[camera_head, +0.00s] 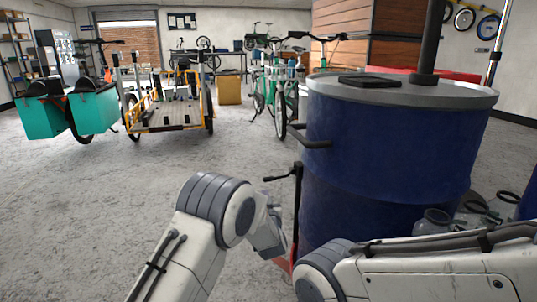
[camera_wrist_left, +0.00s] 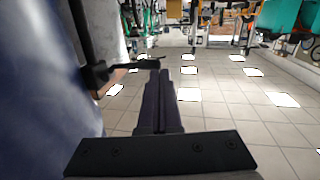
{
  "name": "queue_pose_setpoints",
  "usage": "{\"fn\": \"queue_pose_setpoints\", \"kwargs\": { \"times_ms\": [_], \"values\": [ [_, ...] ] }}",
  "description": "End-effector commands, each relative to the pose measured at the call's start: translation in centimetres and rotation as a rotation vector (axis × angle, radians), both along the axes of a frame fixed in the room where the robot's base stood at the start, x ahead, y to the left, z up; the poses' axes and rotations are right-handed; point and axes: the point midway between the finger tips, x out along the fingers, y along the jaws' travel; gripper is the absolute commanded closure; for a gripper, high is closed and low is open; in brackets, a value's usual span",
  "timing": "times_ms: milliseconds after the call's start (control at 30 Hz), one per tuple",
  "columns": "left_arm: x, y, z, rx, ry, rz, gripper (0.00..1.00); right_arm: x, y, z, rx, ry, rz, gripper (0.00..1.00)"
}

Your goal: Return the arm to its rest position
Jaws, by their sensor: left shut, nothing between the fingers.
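My left arm (camera_head: 205,225) comes up from the bottom and bends at its elbow, in front of the blue drum. Its wrist end (camera_head: 265,230) points down beside a stand with a black handle and red lower part (camera_head: 296,195). In the left wrist view my left gripper (camera_wrist_left: 160,76) has its two dark fingers together, with nothing between them. The black handle (camera_wrist_left: 125,66) is close to the left of the fingertips there; I cannot tell whether they touch. My right arm (camera_head: 430,265) lies across the bottom right; its gripper is out of view.
A large blue drum (camera_head: 385,150) with a grey lid stands close on the right; its side also fills the left of the wrist view (camera_wrist_left: 45,100). Cargo bikes (camera_head: 165,115) and a green bike (camera_head: 280,95) stand farther back. Grey floor (camera_head: 80,220) is clear on the left.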

Motion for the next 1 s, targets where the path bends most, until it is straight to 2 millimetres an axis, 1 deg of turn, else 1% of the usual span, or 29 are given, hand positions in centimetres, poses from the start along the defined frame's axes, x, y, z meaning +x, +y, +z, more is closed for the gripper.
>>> {"fn": "queue_pose_setpoints", "kwargs": {
  "times_ms": [33, 67, 167, 200, 267, 300, 400, 500, 700, 867, 900, 933, 1000],
  "values": [
    [-0.8, 1.9, 0.6, -0.008, 0.095, -0.031, 1.0, 0.0, 0.0, 0.0, 0.0, 0.0, 0.0, 1.0],
    [-1.6, 2.8, 0.5, -0.012, 0.161, -0.053, 1.0, 0.0, 0.0, 0.0, 0.0, 0.0, 0.0, 1.0],
    [-5.7, 6.0, -0.5, -0.02, 0.389, -0.109, 1.0, 0.0, 0.0, 0.0, 0.0, 0.0, 0.0, 1.0],
    [-8.0, 7.3, -1.0, -0.021, 0.484, -0.126, 1.0, 0.0, 0.0, 0.0, 0.0, 0.0, 0.0, 1.0],
    [-12.0, 9.4, -1.8, -0.022, 0.625, -0.14, 1.0, 0.0, 0.0, 0.0, 0.0, 0.0, 0.0, 1.0],
    [-14.6, 10.5, -2.3, -0.022, 0.709, -0.145, 1.0, 0.0, 0.0, 0.0, 0.0, 0.0, 0.0, 1.0],
    [-20.2, 12.8, -3.4, -0.021, 0.873, -0.145, 1.0, 0.0, 0.0, 0.0, 0.0, 0.0, 0.0, 1.0],
    [-24.7, 14.4, -4.1, -0.019, 0.994, -0.138, 1.0, 0.0, 0.0, 0.0, 0.0, 0.0, 0.0, 1.0],
    [-31.8, 16.7, -4.9, -0.015, 1.172, -0.112, 1.0, 0.0, 0.0, 0.0, 0.0, 0.0, 0.0, 1.0],
    [-36.8, 18.1, -5.3, -0.011, 1.29, -0.089, 1.0, 0.0, 0.0, 0.0, 0.0, 0.0, 0.0, 1.0],
    [-37.6, 18.0, -4.7, -0.005, 1.31, -0.094, 1.0, 0.0, 0.0, 0.6, -0.001, 0.001, 0.0, 1.0],
    [-37.5, 17.2, -3.4, 0.009, 1.31, -0.117, 1.0, 0.0, 0.0, 1.6, -0.001, 0.001, 0.0, 1.0],
    [-38.0, 15.8, -1.9, 0.036, 1.32, -0.158, 1.0, 0.0, 0.0, 2.8, 0.0, 0.0, 0.0, 1.0]
  ]
}}
